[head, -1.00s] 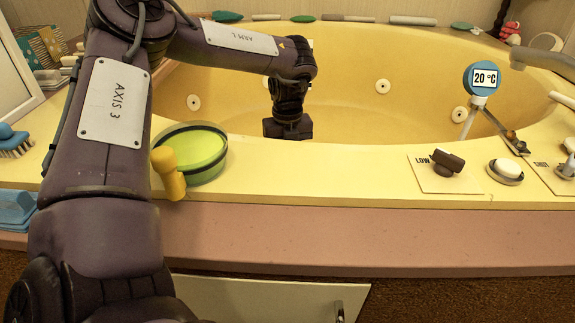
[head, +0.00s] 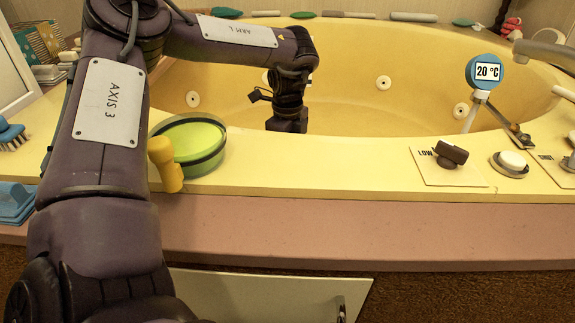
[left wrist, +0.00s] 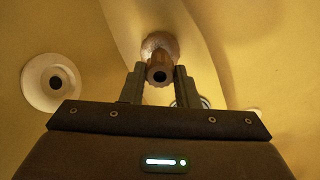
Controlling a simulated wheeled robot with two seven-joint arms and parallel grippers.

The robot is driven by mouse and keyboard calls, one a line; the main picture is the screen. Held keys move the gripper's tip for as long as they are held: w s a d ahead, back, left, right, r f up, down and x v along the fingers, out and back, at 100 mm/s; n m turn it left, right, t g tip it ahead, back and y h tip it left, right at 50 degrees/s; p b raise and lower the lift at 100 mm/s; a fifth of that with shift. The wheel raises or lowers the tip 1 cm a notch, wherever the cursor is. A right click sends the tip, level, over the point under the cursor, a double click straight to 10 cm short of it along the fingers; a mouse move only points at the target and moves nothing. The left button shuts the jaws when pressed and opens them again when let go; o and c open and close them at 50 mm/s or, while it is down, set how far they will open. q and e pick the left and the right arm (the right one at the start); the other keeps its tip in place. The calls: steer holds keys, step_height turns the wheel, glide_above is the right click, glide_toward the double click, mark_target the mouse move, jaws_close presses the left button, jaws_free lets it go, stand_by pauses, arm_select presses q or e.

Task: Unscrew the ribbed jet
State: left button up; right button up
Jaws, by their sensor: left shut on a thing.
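The ribbed jet (left wrist: 159,47) shows in the left wrist view as a brownish rough-edged collar with a short tube and a dark hole, against the yellow tub wall. My left gripper (left wrist: 160,76) has one finger on each side of the tube and is shut on it. In the head view my left arm reaches over the rim into the tub, and its wrist (head: 287,118) points down. The fingertips and the gripped jet are hidden there behind the near rim. My right gripper is in neither view.
A plain white jet (left wrist: 52,82) sits left of the gripped one. More white jets (head: 383,82) dot the far wall of the tub (head: 340,55).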

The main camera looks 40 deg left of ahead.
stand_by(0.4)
arm_select(q)
steer(key=n+b, duration=0.1)
steer(key=n, duration=0.3)
steer(key=shift+n, duration=1.1)
steer(key=o, duration=1)
